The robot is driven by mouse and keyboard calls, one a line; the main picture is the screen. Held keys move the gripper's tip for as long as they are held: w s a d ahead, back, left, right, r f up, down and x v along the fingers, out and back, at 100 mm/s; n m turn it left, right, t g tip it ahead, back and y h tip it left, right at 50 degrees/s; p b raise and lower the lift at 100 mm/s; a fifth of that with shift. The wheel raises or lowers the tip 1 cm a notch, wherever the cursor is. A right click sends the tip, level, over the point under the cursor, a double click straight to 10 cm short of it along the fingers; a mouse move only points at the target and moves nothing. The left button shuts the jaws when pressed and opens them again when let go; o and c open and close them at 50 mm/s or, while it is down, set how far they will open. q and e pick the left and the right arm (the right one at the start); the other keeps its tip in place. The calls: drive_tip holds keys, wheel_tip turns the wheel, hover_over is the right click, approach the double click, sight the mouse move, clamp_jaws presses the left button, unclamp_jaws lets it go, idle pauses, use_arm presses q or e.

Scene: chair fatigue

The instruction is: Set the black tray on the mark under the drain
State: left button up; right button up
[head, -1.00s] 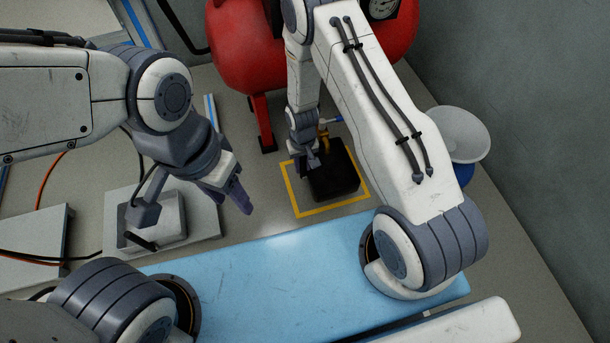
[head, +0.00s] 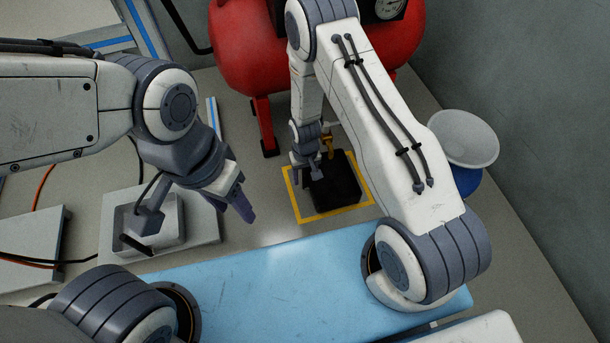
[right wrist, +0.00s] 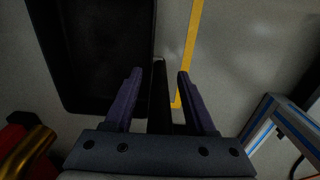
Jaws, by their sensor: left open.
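The black tray (head: 340,190) lies inside the yellow square mark (head: 345,211) on the floor, beneath the brass drain (head: 328,143) of the red tank. My right gripper (head: 312,172) is at the tray's left side. In the right wrist view its two purple fingers (right wrist: 159,74) stand apart on either side of a thin dark upright strip beside the tray (right wrist: 95,100). I see a gap at each finger, and cannot tell whether the strip belongs to the tray. My left gripper (head: 240,205) is open and empty, well left of the mark.
A white bowl on a blue base (head: 462,140) is at the right by the wall. Bare floor lies left of the mark.

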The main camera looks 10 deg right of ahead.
wheel_tip(320, 180, up, 12)
drive_tip(key=p, duration=0.8)
drive_tip(key=shift+f, duration=0.25)
drive_tip(key=shift+a+r, duration=0.1)
drive_tip(key=shift+r, duration=0.45)
drive_tip(key=s+a+r+n, duration=0.2)
drive_tip(key=s+a+r, duration=0.15)
drive_tip(key=r, duration=0.55)
drive_tip(key=s+a+r+n, duration=0.15)
drive_tip(key=a+r, duration=0.25)
drive_tip(key=r, duration=0.5)
drive_tip(key=s+r+n, duration=0.1)
drive_tip(key=s+r, duration=0.5)
drive_tip(key=s, duration=0.2)
drive_tip(key=s+r+n+y, duration=0.1)
drive_tip(key=s+r+n, duration=0.1)
drive_tip(key=s+r, duration=0.4)
drive_tip(key=s, duration=0.3)
drive_tip(key=shift+s+r, duration=0.25)
drive_tip(key=shift+r, duration=0.15)
drive_tip(key=shift+n, duration=0.25)
